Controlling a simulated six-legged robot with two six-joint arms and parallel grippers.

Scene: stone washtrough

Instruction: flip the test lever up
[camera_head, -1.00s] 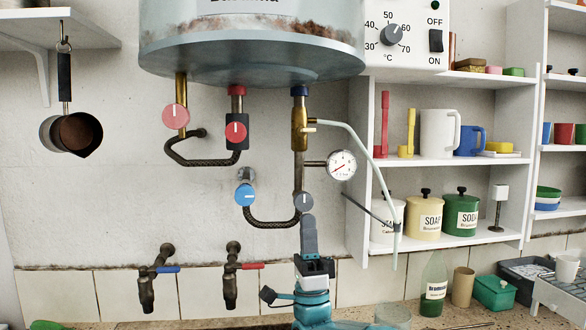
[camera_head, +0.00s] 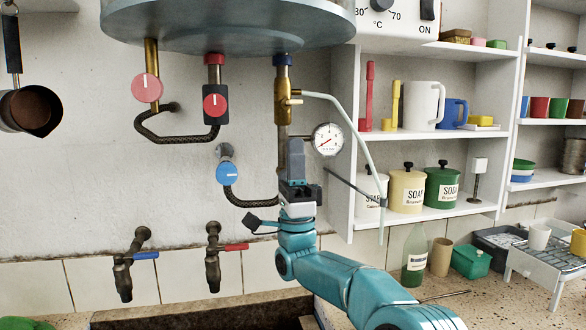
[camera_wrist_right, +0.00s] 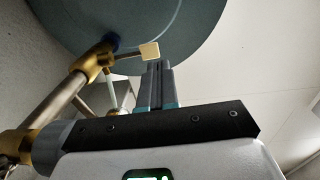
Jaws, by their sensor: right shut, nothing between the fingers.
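The brass valve body (camera_head: 282,92) sits on the pipe under the tank. A small lever with a pale tab (camera_head: 295,92) sticks out from its right side. In the right wrist view the pale tab (camera_wrist_right: 150,51) stands out level from the brass fitting, close to my fingertips. My right gripper (camera_head: 296,143) is shut and empty, pointing up below the lever. Its narrow fingers also show in the right wrist view (camera_wrist_right: 157,68), just under and beside the tab. I cannot tell whether they touch it. My left gripper is not in view.
A pressure gauge (camera_head: 327,139) and a pale drain tube (camera_head: 350,118) are just right of the gripper. The tank (camera_head: 230,22) hangs above. Red valve knobs (camera_head: 146,88) and a blue knob (camera_head: 227,174) are to the left. Shelves (camera_head: 435,130) stand right.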

